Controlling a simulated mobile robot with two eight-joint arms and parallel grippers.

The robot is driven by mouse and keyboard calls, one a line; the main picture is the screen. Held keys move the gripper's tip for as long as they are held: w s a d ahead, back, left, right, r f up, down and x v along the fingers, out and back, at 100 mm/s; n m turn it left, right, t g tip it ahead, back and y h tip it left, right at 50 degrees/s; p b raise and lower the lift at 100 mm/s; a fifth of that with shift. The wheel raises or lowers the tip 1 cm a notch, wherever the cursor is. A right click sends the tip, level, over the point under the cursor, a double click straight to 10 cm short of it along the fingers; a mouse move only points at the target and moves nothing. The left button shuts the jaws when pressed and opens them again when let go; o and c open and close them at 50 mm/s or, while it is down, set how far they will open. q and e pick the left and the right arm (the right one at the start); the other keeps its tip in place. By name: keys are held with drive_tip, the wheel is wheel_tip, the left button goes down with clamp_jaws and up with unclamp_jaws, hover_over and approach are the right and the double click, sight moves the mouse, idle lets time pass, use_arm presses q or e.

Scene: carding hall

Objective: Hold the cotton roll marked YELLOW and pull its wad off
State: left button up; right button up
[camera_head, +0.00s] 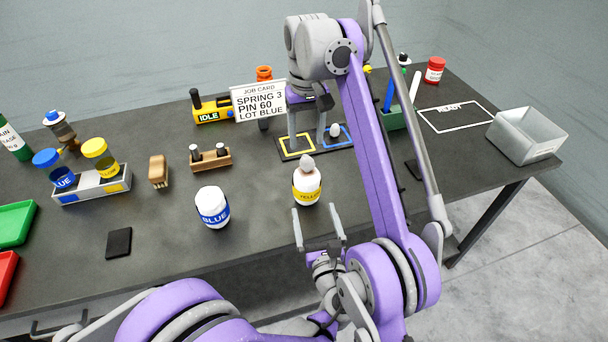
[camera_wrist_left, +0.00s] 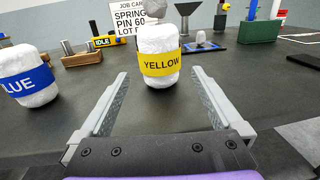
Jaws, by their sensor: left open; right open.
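The cotton roll marked YELLOW (camera_head: 306,190) stands upright on the table, with a pale wad (camera_head: 307,163) sticking up from its top. In the left wrist view the YELLOW roll (camera_wrist_left: 158,58) stands ahead, between the lines of the fingers. My left gripper (camera_head: 319,222) is open and empty, just in front of the roll and apart from it. My right gripper (camera_head: 308,138) is open, fingers down, behind the roll over a dark mat with yellow and blue outlined squares (camera_head: 297,147). A small white wad (camera_head: 335,130) sits in the blue square.
The roll marked BLUE (camera_head: 212,207) stands left of the YELLOW one. A wooden block with pegs (camera_head: 211,160), a brush (camera_head: 158,171) and a black pad (camera_head: 119,243) lie farther left. A grey bin (camera_head: 526,136) is at the right. The job card (camera_head: 259,103) stands behind.

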sight(306, 185)
use_arm(q)
drive_tip(key=shift+w+a, duration=0.1)
drive_tip(key=shift+w, duration=0.3)
use_arm(e)
drive_tip(key=shift+s, duration=0.15)
use_arm(q)
drive_tip(key=w, duration=0.3)
drive_tip(key=w+a, duration=0.1)
drive_tip(key=w, duration=0.5)
drive_tip(key=shift+a, duration=0.4)
use_arm(e)
drive_tip(key=shift+s+d, duration=0.1)
drive_tip(key=shift+r, duration=0.1)
